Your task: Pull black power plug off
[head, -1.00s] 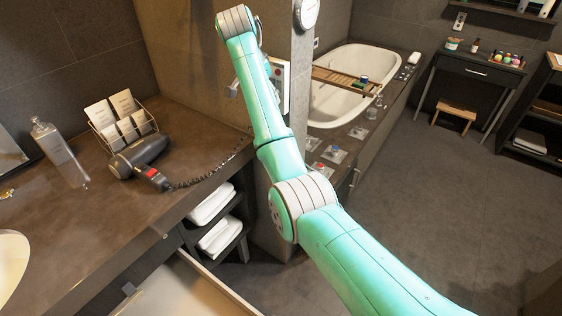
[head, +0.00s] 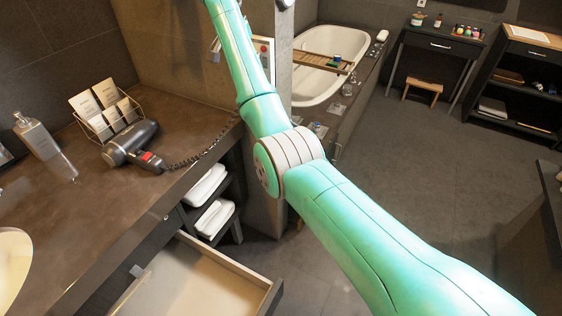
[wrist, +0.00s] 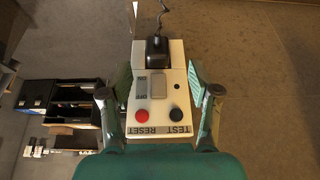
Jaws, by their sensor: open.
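The black power plug (wrist: 157,48) sits in the upper part of a pale outlet panel (wrist: 151,102) in the wrist view, with a dark cord rising from its top. The panel also carries a rocker switch, a red button, a black button and TEST and RESET labels. My gripper (wrist: 158,84) is open, with one finger on each side of the panel; the plug lies between and slightly beyond the fingertips. Nothing is held.
A hair dryer (head: 130,144) with a coiled cord lies on the brown counter (head: 100,215), near a card rack (head: 107,108) and a clear bottle (head: 45,146). An open drawer (head: 200,283) juts out below. A bathtub (head: 325,68) stands behind.

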